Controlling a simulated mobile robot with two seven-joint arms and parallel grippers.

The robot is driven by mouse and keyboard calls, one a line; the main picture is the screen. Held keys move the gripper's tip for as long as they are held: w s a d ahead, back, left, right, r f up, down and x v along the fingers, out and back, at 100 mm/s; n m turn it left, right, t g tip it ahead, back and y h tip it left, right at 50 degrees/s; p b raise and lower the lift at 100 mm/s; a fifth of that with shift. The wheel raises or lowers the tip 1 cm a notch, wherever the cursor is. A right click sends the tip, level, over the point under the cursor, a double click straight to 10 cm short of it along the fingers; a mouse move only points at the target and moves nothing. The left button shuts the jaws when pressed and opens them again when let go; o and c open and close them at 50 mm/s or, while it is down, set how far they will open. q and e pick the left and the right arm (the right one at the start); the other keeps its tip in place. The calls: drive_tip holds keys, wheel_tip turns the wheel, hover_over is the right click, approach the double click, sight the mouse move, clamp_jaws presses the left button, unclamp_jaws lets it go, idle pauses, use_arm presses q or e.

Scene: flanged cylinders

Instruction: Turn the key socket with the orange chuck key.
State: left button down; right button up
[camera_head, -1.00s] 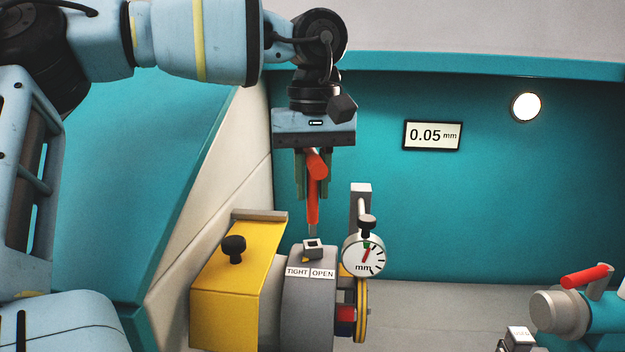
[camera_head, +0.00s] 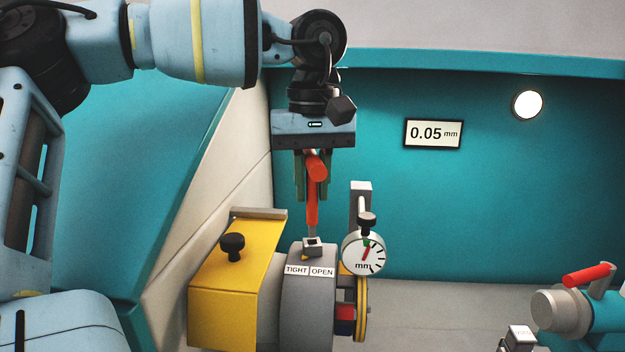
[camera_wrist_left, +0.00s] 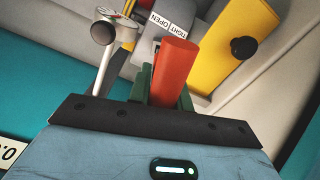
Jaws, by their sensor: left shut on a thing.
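The orange chuck key (camera_head: 312,200) hangs upright in my left gripper (camera_head: 312,190), which is shut on it. It also shows in the left wrist view (camera_wrist_left: 176,70). The key's grey tip points down at the square key socket (camera_head: 313,247) on top of the grey chuck (camera_head: 309,300). The tip appears to reach the socket's opening; I cannot tell how deep it sits. Labels TIGHT and OPEN (camera_head: 310,271) lie below the socket, with a small yellow pointer above them near the TIGHT side. My right gripper is not in view.
A yellow headstock cover (camera_head: 235,290) with a black knob stands left of the chuck. A dial gauge (camera_head: 364,253) on a post stands close at its right. A teal tailstock (camera_head: 590,312) with a red handle is at lower right.

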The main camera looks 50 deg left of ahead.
sight(314, 224)
use_arm(q)
drive_tip(key=shift+f, duration=0.5)
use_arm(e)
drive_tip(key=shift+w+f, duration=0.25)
use_arm(q)
drive_tip(key=shift+f+b, duration=0.25)
drive_tip(key=shift+b, duration=0.05)
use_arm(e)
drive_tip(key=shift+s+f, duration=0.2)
use_arm(q)
drive_tip(key=shift+f, duration=0.25)
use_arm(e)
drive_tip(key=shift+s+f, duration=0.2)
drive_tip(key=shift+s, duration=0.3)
use_arm(q)
drive_tip(key=shift+f+b, duration=0.35)
drive_tip(key=shift+f, duration=0.1)
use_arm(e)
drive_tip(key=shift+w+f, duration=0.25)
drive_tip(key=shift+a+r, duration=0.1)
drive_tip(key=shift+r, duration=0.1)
use_arm(q)
drive_tip(key=shift+d+f+m, duration=0.1)
drive_tip(key=shift+d+m, duration=0.1)
drive_tip(key=shift+m, duration=1.4)
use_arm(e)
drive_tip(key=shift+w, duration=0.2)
use_arm(q)
drive_tip(key=shift+d, duration=0.15)
